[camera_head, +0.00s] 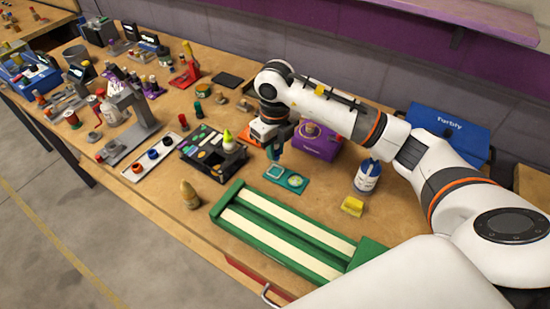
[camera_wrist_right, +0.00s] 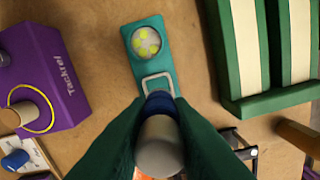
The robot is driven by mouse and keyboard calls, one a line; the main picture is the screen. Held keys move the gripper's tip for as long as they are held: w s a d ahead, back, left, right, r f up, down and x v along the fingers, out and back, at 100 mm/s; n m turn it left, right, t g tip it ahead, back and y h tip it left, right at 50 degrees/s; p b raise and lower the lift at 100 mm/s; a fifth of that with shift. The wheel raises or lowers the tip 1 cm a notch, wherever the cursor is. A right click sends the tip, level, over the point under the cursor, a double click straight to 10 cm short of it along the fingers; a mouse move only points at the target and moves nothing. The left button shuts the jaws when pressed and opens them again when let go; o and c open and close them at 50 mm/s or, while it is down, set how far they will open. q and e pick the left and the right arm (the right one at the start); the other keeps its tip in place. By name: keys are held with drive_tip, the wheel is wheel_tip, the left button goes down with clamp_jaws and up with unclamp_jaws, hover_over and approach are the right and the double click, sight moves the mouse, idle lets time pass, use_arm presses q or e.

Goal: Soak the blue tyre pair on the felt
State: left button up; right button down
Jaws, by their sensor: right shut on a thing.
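My right gripper (camera_head: 275,150) reaches down over the back end of a small teal plate (camera_head: 283,176). In the right wrist view, its dark green fingers (camera_wrist_right: 158,135) are shut on a pale grey cylinder (camera_wrist_right: 158,150) with a dark blue end (camera_wrist_right: 158,104). This end overlaps the near edge of a pale square frame (camera_wrist_right: 158,84) on the plate; I cannot tell if they touch. Beyond it, the plate has a round patch (camera_wrist_right: 146,42) with yellow-green spots. I cannot tell which is the felt. My left gripper is out of view.
A green track piece (camera_head: 230,232) with cream strips lies in front of the plate. A purple box (camera_head: 318,147) stands behind it. A yellow block (camera_head: 352,206) and a blue-white can (camera_head: 367,176) are to the right. A tan bottle (camera_head: 190,195) stands to the left.

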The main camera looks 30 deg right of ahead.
drive_tip(key=shift+f, duration=0.9)
wheel_tip(320, 180, down, 4)
drive_tip(key=shift+w+r+p, duration=0.1)
drive_tip(key=shift+r+p, duration=0.05)
drive_tip(key=shift+p, duration=0.25)
drive_tip(key=shift+d, duration=0.1)
drive_tip(key=c, duration=1.7)
unclamp_jaws()
drive_tip(key=shift+f, duration=0.2)
drive_tip(key=shift+c, duration=0.2)
drive_tip(key=o, duration=0.5)
drive_tip(key=shift+c, duration=0.2)
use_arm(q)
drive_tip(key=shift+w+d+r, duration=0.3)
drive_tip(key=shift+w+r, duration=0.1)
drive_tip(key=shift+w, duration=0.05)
use_arm(e)
drive_tip(key=shift+r, duration=0.1)
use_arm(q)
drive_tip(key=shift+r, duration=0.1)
